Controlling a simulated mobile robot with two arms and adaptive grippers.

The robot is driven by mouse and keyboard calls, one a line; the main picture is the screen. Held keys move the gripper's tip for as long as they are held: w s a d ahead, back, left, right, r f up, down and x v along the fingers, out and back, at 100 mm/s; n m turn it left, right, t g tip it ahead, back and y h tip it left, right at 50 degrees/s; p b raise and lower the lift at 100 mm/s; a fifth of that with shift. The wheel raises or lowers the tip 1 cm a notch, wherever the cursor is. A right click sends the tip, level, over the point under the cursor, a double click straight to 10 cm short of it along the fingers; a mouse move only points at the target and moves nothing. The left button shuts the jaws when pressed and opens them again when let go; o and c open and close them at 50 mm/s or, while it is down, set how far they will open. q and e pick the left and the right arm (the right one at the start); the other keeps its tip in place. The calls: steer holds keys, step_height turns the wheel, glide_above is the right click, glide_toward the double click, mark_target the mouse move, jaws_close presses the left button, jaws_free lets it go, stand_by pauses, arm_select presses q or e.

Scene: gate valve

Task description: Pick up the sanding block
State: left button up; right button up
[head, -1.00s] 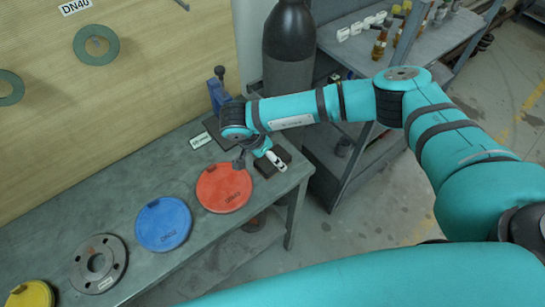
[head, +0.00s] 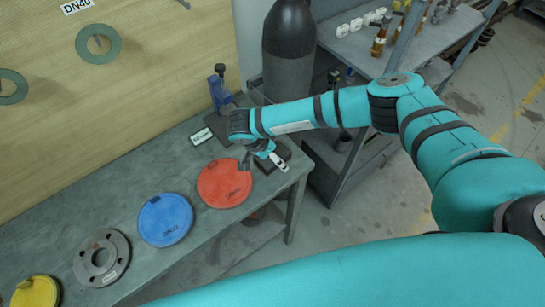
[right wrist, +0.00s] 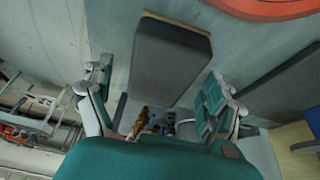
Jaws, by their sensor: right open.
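The sanding block is a dark grey rectangular block (head: 264,167) lying on the bench near its right end, just past the red disc. My right gripper (head: 263,158) is over it in the head view and partly hides it. In the right wrist view the block (right wrist: 170,60) lies ahead, with its near end between the open fingers of the right gripper (right wrist: 160,80). There are gaps on both sides, and I see no finger gripping it. The left gripper is not in view.
A red disc (head: 224,183), a blue disc (head: 165,220), a grey flange (head: 101,258) and a yellow disc (head: 36,291) lie along the bench. A blue vise-like tool (head: 217,88) stands behind the gripper. A dark gas cylinder (head: 289,50) stands behind the bench.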

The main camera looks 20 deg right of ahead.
mark_target(276, 152)
steer(key=shift+f, duration=0.15)
stand_by(0.3)
steer(key=c, duration=1.4)
steer(key=shift+o, duration=0.2)
steer(key=shift+r+p, duration=0.5)
step_height(276, 152, up, 3)
steer(key=b, duration=0.3)
steer(key=s+a+b, duration=0.2)
steer(key=s+b, duration=0.1)
steer(key=s, duration=0.4)
steer(key=s+a+r+b, duration=0.1)
steer(key=s+a+b, duration=0.1)
steer(key=s, duration=0.6)
steer(key=shift+s+a+r+b, duration=0.15)
steer(key=shift+s+r+b, duration=0.15)
steer(key=shift+b, duration=0.1)
steer(key=shift+w, duration=0.1)
